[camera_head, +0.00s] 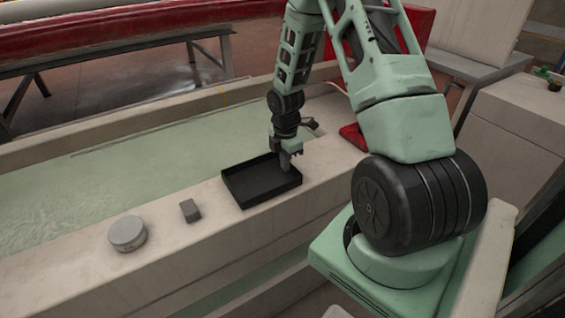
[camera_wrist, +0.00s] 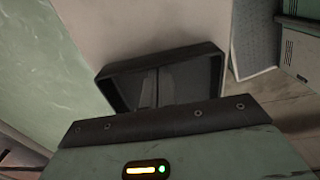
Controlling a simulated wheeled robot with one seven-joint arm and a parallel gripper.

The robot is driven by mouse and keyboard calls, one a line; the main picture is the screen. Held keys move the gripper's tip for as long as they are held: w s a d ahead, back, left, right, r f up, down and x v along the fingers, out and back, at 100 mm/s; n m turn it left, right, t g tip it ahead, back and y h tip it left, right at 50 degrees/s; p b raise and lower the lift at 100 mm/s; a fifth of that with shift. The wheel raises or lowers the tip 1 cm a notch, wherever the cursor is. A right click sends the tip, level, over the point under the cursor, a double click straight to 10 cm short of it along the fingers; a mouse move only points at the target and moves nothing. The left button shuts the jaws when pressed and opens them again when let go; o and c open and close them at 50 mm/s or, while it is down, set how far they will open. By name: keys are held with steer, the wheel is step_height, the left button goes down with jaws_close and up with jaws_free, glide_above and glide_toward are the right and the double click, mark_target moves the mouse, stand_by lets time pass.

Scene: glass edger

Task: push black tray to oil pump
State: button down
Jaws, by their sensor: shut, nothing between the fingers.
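The black tray (camera_head: 245,199) is a shallow, open rectangular box on the beige ledge of the water trough. In the wrist view the tray (camera_wrist: 215,75) lies just beyond the gripper housing, its near part hidden. My gripper (camera_head: 285,167) points down at the tray's far right side, its fingertips at or inside the rim. The fingers (camera_wrist: 157,88) are shut with nothing between them and show against the tray's inside; I cannot tell whether they touch a wall. A small grey block (camera_head: 190,211) and a round grey disc-shaped part (camera_head: 128,233) sit left of the tray. I cannot tell which thing is the oil pump.
The ledge (camera_head: 75,275) is bare between these things. Greenish water (camera_head: 120,165) fills the trough behind it. A red object (camera_head: 354,137) lies at the ledge's right end, partly behind my arm. A grey cabinet (camera_head: 520,115) stands at right.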

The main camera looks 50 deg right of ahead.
steer(key=s+d+p, duration=0.2)
steer(key=d+p, duration=0.1)
steer(key=d, duration=0.5)
steer(key=s+d+p, duration=0.2)
steer(key=d+p, duration=0.1)
steer(key=d, duration=0.5)
steer(key=s+d+p, duration=0.3)
steer(key=d+p, duration=0.1)
steer(key=d, duration=0.4)
